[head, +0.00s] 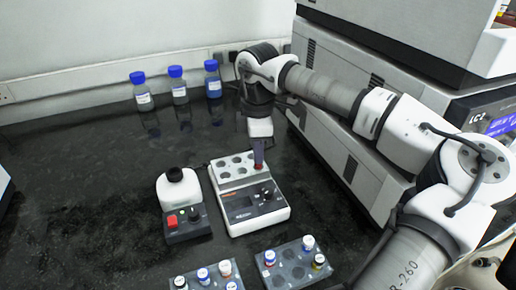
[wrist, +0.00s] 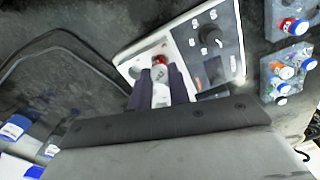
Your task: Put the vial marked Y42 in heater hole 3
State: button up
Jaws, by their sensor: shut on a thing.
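The heater is a white block with several round holes (head: 221,172) and a dark front panel with a knob; it also shows in the wrist view (wrist: 231,60). My gripper (head: 258,162) points down over the right side of the hole block. In the wrist view my gripper (wrist: 160,82) is shut on a small vial with a red part (wrist: 160,60). The vial is mostly hidden by the fingers, and its mark cannot be read. I cannot tell whether its lower end is inside a hole. The hole numbers are too small to read.
Two racks with capped vials stand in front, one at left (head: 186,276) and one at right (head: 290,276). A small device with a red button (head: 184,222) stands left of the heater. Blue-capped bottles (head: 178,88) stand at the back. Large instruments (head: 345,150) rise at right.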

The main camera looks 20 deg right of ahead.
jog(key=shift+f, duration=0.1)
jog(key=shift+f+b, duration=0.65)
jog(key=shift+b, duration=0.1)
jog(key=o, duration=1.2)
jog(key=shift+o, duration=0.2)
jog(key=shift+r, duration=0.1)
jog(key=shift+r+p, duration=1.55)
jog(key=shift+r, duration=1.4)
